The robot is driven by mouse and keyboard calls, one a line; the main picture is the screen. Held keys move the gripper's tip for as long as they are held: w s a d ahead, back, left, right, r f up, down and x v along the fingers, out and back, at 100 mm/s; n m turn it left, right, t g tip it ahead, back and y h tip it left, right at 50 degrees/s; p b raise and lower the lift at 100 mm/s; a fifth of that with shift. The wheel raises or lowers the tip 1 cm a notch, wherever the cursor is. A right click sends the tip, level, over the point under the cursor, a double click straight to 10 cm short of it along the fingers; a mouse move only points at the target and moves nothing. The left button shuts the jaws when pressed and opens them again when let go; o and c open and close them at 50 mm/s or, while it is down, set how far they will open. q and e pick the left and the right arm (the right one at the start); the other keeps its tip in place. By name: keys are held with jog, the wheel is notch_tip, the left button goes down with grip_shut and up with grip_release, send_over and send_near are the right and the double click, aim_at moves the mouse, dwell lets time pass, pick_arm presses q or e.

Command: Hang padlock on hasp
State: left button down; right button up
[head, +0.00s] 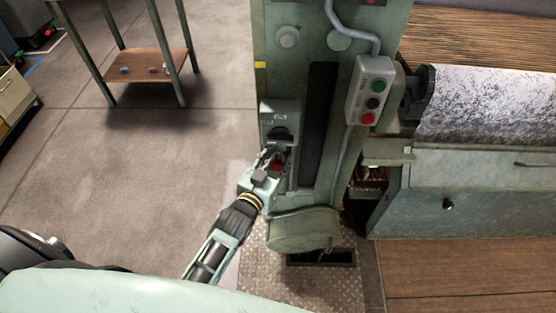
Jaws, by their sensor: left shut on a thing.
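My left gripper (270,162) reaches in from the lower left to the front of the green machine column. The padlock is just below a grey switch box (281,117) with a dark rotary handle (281,134). The hasp is too small and too covered by the gripper to make out, so I cannot tell whether the shackle touches it. My right gripper is not in view.
A control box (371,90) with green, black and red buttons is on the column's right, with a grey conduit (345,165) below. A small wooden-shelf table (146,65) stands at the back left. The floor (130,165) at left is clear.

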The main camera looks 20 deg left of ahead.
pick_arm(q)
jog(key=c, duration=1.6)
grip_release()
jog(key=shift+f, duration=0.35)
jog(key=o, duration=0.6)
jog(key=shift+w+d, duration=0.1)
jog(key=shift+w, duration=0.05)
jog(key=shift+c, duration=0.2)
jog(key=shift+r, duration=0.15)
jog(key=v, duration=1.2)
jog(key=s+f+g, duration=0.3)
jog(key=s+f, duration=0.1)
jog(key=f, duration=0.6)
jog(key=s+f+g, duration=0.2)
jog(key=s+f, duration=0.2)
jog(key=f, duration=0.6)
jog(key=s+f+g, duration=0.3)
jog(key=s+f, duration=0.1)
jog(key=f, duration=0.6)
jog(key=s+a+f+g+y, duration=0.1)
jog(key=s+a+f+g, duration=0.2)
jog(key=s+f, duration=0.4)
jog(key=s+a+f+g+y+p, duration=0.1)
jog(key=s+a+f+g, duration=0.2)
jog(key=s+f, duration=0.4)
jog(key=s, duration=0.9)
jog(key=shift+f+m+g, duration=0.4)
